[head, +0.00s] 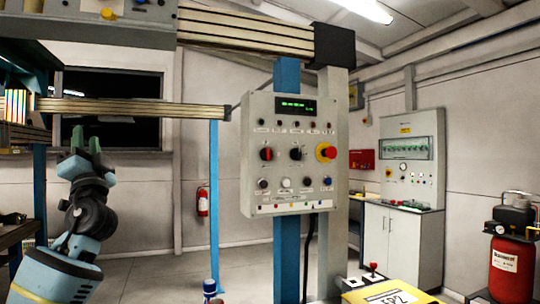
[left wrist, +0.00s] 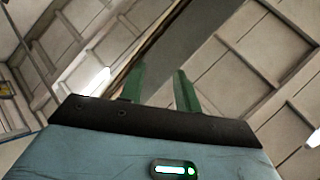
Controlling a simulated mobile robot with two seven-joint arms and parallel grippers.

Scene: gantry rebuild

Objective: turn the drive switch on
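The grey control panel (head: 250,185) hangs on a blue and grey post in the middle of the head view. It carries a rotary knob with a red face (head: 266,153), a black rotary knob (head: 296,153) and a red mushroom button on yellow (head: 326,152). Labels are too small to read, so I cannot tell which one is the drive switch. My left gripper (head: 86,138) is raised, far left of the panel, with green fingers pointing up. In the left wrist view its fingers (left wrist: 158,78) stand apart with nothing between them. My right gripper is out of view.
A lit green display (head: 295,106) and a lower row of buttons are on the panel. A yellow box (head: 385,292) stands at the bottom right, near a red tank (head: 510,265). A horizontal rail (head: 130,108) runs behind my left gripper. Space between gripper and panel looks open.

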